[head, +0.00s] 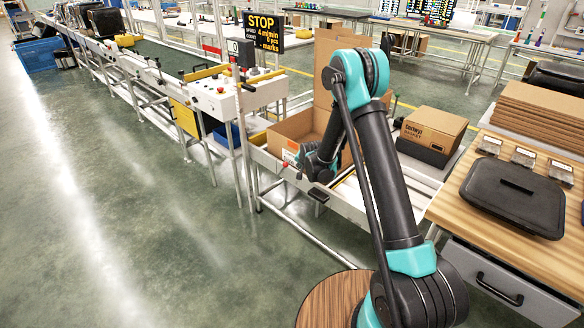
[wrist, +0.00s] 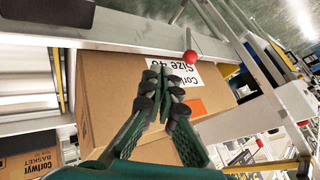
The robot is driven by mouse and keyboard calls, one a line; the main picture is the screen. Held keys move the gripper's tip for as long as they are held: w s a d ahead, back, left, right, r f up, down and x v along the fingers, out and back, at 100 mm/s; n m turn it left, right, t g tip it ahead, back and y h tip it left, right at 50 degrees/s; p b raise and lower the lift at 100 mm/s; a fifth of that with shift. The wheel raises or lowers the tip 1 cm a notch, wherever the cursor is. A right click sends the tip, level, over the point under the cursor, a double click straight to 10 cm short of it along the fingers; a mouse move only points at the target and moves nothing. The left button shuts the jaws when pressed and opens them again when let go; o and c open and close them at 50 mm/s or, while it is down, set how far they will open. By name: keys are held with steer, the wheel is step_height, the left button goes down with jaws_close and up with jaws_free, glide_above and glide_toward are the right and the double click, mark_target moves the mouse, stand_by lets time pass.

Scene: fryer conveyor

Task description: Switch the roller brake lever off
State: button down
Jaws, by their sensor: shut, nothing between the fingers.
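A lever with a red ball knob (wrist: 190,57) shows in the wrist view, on a thin metal stalk at the rail beside a cardboard box (wrist: 110,95). I take it to be the roller brake lever; no label is readable. In the head view, a small red knob (head: 285,165) shows at the conveyor's near rail. My gripper (wrist: 165,92) is shut and empty, its dark fingertips just below and left of the knob in the wrist view, apart from it in the picture. In the head view my gripper (head: 302,172) is small and partly hidden by my arm.
The open cardboard box (head: 290,132) stands on the conveyor behind my gripper. A wooden worktop (head: 475,165) with a black case (head: 515,192) is at right. The floor at left is clear.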

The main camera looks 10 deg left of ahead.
steer(key=shift+f, duration=0.1)
steer(key=shift+w+a+f, duration=0.9)
steer(key=shift+w+f, duration=0.2)
steer(key=shift+w, duration=0.25)
steer(key=shift+w+a+f, duration=0.85)
steer(key=shift+w+f, duration=0.3)
steer(key=shift+w, duration=0.25)
steer(key=shift+w+a+f, duration=0.9)
steer(key=shift+w+f, duration=0.2)
steer(key=shift+w, duration=0.25)
steer(key=shift+w+a+r, duration=0.25)
steer(key=shift+a+r, duration=0.05)
steer(key=shift+r, duration=0.05)
